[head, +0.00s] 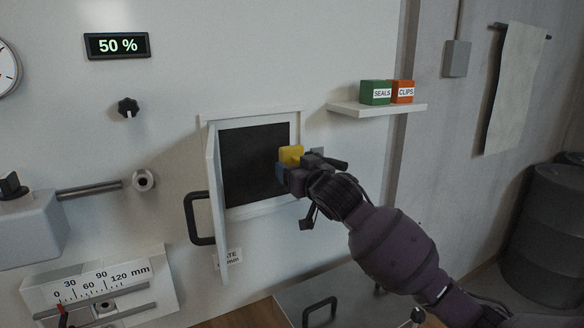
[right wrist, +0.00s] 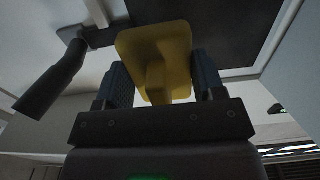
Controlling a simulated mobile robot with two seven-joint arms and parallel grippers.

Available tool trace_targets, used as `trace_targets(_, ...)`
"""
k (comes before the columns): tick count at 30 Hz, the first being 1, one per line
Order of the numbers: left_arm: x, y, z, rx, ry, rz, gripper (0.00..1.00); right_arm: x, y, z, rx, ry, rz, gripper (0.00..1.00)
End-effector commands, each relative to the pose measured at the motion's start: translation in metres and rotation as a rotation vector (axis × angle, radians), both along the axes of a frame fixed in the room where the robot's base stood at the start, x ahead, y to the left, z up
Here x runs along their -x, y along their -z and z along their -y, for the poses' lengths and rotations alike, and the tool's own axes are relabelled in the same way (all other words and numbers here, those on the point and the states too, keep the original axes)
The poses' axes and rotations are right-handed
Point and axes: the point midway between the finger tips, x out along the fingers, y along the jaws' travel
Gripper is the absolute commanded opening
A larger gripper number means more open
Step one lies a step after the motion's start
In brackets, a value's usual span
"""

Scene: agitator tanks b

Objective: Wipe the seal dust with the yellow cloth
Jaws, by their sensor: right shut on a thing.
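The yellow cloth (head: 291,155) is in my right gripper (head: 284,171), at the right side of the open hatch (head: 258,150). In the right wrist view the cloth (right wrist: 155,58) sits between the two fingers of my right gripper (right wrist: 158,85), which is shut on it. The hatch opening is dark inside, and its white door (head: 216,205) stands swung open to the left. I cannot make out any seal dust. Whether the cloth touches a surface is not clear. My left gripper is not in view.
A white shelf (head: 378,109) holds a green SEALS box (head: 376,92) and an orange CLIPS box (head: 402,92). A black handle (head: 201,218) sticks out at the door. A grey box with a rod (head: 90,190) juts out at left. A grey towel (head: 514,90) hangs at right.

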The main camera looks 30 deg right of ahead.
Motion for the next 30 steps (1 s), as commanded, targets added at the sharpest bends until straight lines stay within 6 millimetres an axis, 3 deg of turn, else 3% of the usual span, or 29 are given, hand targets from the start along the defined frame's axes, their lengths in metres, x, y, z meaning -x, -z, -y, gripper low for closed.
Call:
trace_targets(10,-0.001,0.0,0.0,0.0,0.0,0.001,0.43,0.002,0.0,0.0,0.0,0.0,0.0,0.44)
trace_targets(21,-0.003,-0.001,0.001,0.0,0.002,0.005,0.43,0.028,0.0,0.001,-0.001,0.0,0.0,0.44)
trace_targets(30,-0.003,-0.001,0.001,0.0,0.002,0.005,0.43,0.03,0.0,0.001,0.0,0.0,0.0,0.44)
